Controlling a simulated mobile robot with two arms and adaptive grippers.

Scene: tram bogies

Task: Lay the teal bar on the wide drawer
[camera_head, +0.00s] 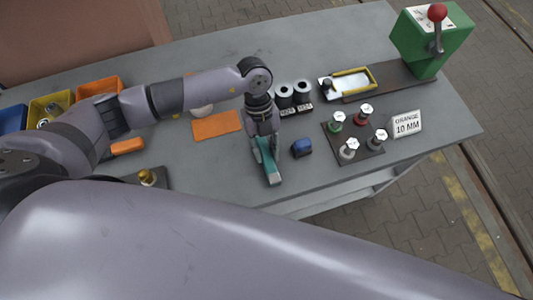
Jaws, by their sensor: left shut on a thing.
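My left gripper (272,178) reaches over the front part of the grey workbench (222,172), pointing toward its front edge. It is shut on the teal bar (264,156), which shows between its fingers. The fingers cover part of the bar, and I cannot tell whether it touches the bench top. I cannot make out the wide drawer in this view. My right gripper is not in view.
A blue block (301,147) lies just right of the gripper. An orange plate (216,125) and coloured bins (50,107) lie left.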

